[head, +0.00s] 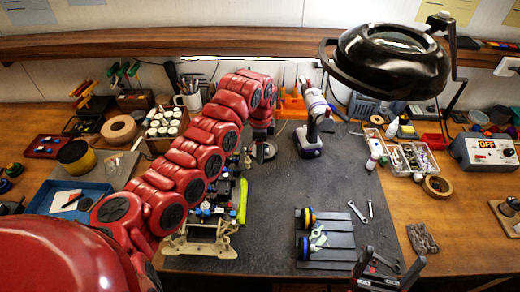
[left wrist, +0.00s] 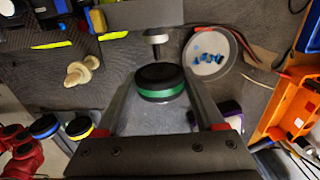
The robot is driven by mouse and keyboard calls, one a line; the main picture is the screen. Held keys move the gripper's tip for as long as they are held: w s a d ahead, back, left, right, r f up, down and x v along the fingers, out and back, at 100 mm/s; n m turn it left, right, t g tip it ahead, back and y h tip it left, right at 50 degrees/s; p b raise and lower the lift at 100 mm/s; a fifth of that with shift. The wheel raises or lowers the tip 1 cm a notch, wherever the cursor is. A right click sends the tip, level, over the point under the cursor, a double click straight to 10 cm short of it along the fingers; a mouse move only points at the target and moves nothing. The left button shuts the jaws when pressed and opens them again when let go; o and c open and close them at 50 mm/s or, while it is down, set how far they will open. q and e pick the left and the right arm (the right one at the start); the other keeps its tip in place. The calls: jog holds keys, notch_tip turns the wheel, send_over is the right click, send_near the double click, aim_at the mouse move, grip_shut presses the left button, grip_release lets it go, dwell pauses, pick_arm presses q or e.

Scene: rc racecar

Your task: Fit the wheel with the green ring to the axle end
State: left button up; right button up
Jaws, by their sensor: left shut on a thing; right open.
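The wheel with the green ring (left wrist: 160,85) is black with a green band. In the left wrist view it sits between the two fingers of my left gripper (left wrist: 160,100), which is shut on it. The pale axle end (left wrist: 155,38) is just beyond the wheel, lined up with it; I cannot tell whether they touch. In the head view my red left arm hides most of the wheel and axle. The car chassis (head: 205,228) stands on the dark mat (head: 345,165). My right gripper (head: 376,272) is open and empty at the lower right.
In the left wrist view a round dish (left wrist: 218,65) with blue nuts lies close right of the axle. Wrenches (head: 357,211) lie on the mat.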

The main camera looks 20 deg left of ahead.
pick_arm(q)
jog(key=shift+s+a+f+b, duration=0.1)
jog(key=shift+s+a+b, duration=0.15)
jog(key=shift+a+b, duration=0.5)
jog(key=shift+s+a+b, duration=0.2)
jog(key=shift+a+b, duration=0.4)
jog(key=shift+a, duration=0.2)
jog(key=o, duration=1.3)
jog(key=r+p, duration=0.1)
jog(key=r, duration=0.5)
jog(key=r+p, duration=0.1)
jog(key=r, duration=0.4)
jog(key=r+p, duration=0.1)
jog(key=r, duration=0.5)
jog(key=shift+s+d+r, duration=0.1)
jog(key=shift+s+r, duration=0.2)
